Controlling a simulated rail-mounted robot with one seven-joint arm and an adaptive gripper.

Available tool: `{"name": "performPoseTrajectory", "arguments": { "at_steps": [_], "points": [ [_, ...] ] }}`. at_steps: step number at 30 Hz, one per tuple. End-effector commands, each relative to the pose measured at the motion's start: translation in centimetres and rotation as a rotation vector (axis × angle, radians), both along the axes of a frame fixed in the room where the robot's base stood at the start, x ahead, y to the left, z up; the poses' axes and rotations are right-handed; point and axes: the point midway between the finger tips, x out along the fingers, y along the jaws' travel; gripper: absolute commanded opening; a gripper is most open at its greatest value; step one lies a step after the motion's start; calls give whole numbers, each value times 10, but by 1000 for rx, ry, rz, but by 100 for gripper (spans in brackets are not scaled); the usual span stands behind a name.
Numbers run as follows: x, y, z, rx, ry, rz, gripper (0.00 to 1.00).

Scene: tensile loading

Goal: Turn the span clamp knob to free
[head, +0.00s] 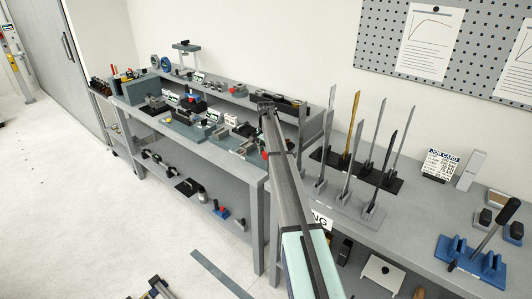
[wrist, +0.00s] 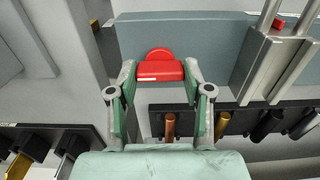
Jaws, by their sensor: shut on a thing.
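The red knob (wrist: 160,69) is in the wrist view, mounted on the front of a blue-grey bar (wrist: 205,32). It has a rounded top and a flat, wide grip. My gripper (wrist: 160,72) has its two green-and-grey fingers on either side of the knob's grip, and it is shut on it. The knob's markings and pointer position cannot be read. In the head view I cannot clearly make out my gripper or the knob.
In the wrist view, silver bars (wrist: 275,62) stand close on the right, and a dark rack with several copper, brass and black pegs lies below. In the head view, upright metal strips (head: 350,145) stand on the right bench, and small devices crowd the left bench.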

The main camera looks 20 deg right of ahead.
Motion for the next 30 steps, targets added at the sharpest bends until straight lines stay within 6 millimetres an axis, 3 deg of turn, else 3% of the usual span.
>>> {"name": "performPoseTrajectory", "arguments": {
  "at_steps": [11, 30],
  "points": [
    [0, 0, -3, 1, 3, 180, 15],
    [-1, 0, -3, 0, 3, 775, 15]
  ]
}}
